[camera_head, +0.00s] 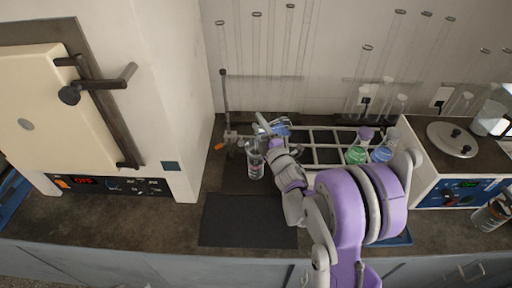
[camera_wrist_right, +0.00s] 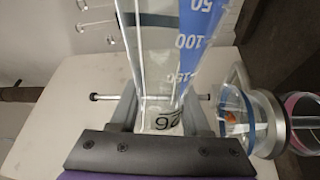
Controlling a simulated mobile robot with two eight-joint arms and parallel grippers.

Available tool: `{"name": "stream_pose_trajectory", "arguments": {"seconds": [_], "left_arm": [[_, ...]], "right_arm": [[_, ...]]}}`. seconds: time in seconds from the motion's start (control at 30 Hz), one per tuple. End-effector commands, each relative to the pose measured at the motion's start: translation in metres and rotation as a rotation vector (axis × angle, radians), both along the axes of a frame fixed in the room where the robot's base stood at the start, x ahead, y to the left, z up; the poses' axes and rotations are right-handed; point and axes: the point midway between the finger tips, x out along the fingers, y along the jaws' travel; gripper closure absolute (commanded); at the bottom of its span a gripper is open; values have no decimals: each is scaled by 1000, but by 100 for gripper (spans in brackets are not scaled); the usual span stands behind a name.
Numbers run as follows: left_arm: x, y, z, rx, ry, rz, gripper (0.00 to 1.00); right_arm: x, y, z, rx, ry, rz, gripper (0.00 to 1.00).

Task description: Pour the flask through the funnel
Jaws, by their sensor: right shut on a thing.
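My right gripper (camera_head: 270,130) is shut on a clear glass flask (camera_head: 282,127) with a blue scale patch. In the right wrist view the flask (camera_wrist_right: 190,45) stands out between the fingers (camera_wrist_right: 163,115), its narrower part in the grip. The flask looks tilted in the head view; its contents cannot be made out. A glass funnel (camera_wrist_right: 237,108) shows beside the flask in the right wrist view, by a grey ring. In the head view a clear vessel (camera_head: 256,168) stands below and left of the gripper; the funnel above it is hard to separate. My left gripper is not in view.
A stand rod (camera_head: 225,100) with an orange-tipped clamp is left of the gripper. A white rack (camera_head: 322,135) with green, blue and purple flasks is to the right. A furnace (camera_head: 60,110) is at left, a hotplate-like unit (camera_head: 452,142) at right. A black mat (camera_head: 245,222) lies clear in front.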

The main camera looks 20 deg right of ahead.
Motion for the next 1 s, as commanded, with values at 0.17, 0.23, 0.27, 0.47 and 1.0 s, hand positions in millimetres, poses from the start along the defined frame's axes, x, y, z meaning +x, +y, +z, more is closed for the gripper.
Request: {"name": "stream_pose_trajectory", "arguments": {"seconds": [0.17, 0.23, 0.27, 0.47, 1.0], "left_arm": [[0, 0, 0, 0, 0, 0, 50], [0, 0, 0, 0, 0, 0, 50], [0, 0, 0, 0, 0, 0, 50], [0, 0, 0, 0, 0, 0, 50], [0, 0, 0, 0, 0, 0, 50]], "right_arm": [[0, 0, 0, -24, -2, 1, 100], [0, 1, 1, -33, -1, 1, 100], [0, 1, 0, -37, -1, 0, 100], [0, 1, 1, -47, -1, 0, 100], [0, 1, 1, -69, -3, 0, 100]]}}
